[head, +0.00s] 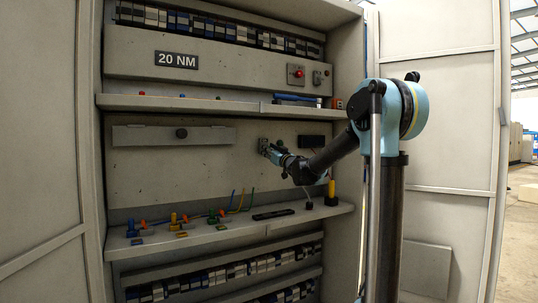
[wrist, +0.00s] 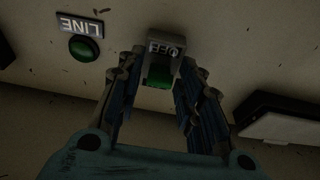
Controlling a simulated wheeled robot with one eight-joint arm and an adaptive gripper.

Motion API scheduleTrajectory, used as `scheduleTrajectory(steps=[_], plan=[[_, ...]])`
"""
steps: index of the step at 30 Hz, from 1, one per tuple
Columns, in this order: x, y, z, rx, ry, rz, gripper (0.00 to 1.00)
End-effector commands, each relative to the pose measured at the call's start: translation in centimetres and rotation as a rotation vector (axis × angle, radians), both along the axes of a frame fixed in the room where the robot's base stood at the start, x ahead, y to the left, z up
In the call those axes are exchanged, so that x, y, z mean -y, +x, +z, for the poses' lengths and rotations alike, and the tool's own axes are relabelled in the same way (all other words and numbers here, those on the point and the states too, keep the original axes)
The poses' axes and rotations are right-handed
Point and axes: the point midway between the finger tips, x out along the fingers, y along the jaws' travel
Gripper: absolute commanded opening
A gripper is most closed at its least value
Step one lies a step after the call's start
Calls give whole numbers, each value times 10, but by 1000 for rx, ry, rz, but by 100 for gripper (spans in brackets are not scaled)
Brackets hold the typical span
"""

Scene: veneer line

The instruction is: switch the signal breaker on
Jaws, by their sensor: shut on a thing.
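The breaker (wrist: 164,48) is a small grey switch on the cabinet's middle panel, with an OFF label that appears upside down and a green part below it. In the head view my gripper (head: 267,150) reaches the panel from the right and hides most of the breaker. In the wrist view my gripper (wrist: 158,72) has its two dark fingers on either side of the breaker, shut on it. No label reading "signal" is legible.
A dark box (wrist: 285,120) lies to the right. Below, a shelf (head: 225,232) holds several small coloured parts, with wires above. A red button (head: 295,74) sits higher up.

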Motion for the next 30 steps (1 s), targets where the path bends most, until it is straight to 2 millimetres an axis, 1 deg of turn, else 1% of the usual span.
scheduleTrajectory(steps=[1,3,30], plan=[[3,2,2,-17,-10,-6,10],[3,2,3,-42,-27,-7,10],[2,2,21,-344,-233,-9,10]])
